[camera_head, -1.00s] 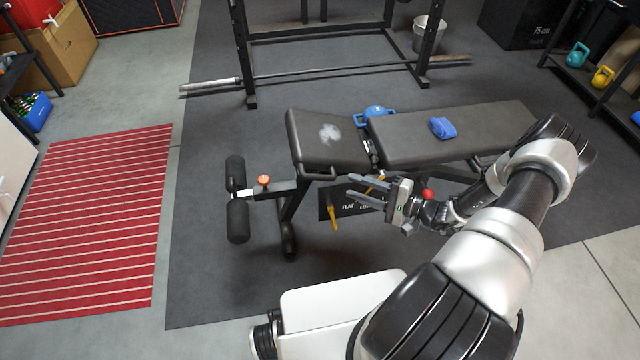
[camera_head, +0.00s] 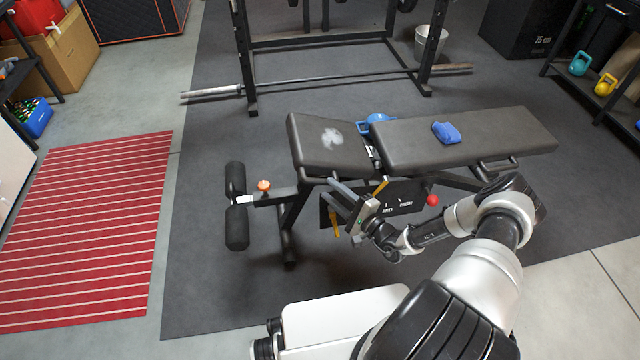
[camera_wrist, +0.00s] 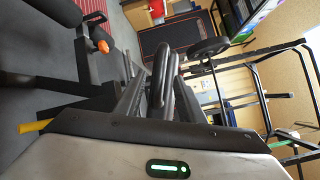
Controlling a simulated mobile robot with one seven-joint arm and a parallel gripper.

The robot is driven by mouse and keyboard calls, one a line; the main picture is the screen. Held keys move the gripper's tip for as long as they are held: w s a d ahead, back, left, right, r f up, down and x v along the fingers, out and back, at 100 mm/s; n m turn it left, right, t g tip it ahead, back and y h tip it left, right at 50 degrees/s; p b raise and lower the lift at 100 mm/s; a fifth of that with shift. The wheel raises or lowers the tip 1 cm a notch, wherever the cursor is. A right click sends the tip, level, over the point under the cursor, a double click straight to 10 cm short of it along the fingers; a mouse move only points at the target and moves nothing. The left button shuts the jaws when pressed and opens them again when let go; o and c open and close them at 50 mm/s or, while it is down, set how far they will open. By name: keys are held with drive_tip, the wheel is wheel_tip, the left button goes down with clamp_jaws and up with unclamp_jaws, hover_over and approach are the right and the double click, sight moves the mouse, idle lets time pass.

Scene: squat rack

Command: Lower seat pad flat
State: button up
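The black seat pad (camera_head: 312,152), with a pale chalky smudge on top, is the short left pad of the bench. Its exact tilt is hard to judge. A dark metal handle (camera_head: 318,181) runs below its near edge. My gripper (camera_head: 336,194) is at the near side of the bench, just below the seat pad, with its two fingers apart. In the wrist view, a dark curved bar (camera_wrist: 164,80) shows close to the fingers; I cannot tell whether they touch it. A yellow lever (camera_head: 336,222) hangs by a dark label plate (camera_head: 398,198).
The long back pad (camera_head: 480,138) carries a blue cloth (camera_head: 446,132). Leg rollers (camera_head: 237,205) and an orange knob (camera_head: 264,185) are at left; a red knob (camera_head: 432,200) is under the back pad. A barbell (camera_head: 340,78) lies behind.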

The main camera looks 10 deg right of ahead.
sight(322, 183)
drive_tip(key=b+x, duration=0.1)
drive_tip(key=x, duration=0.5)
clamp_jaws()
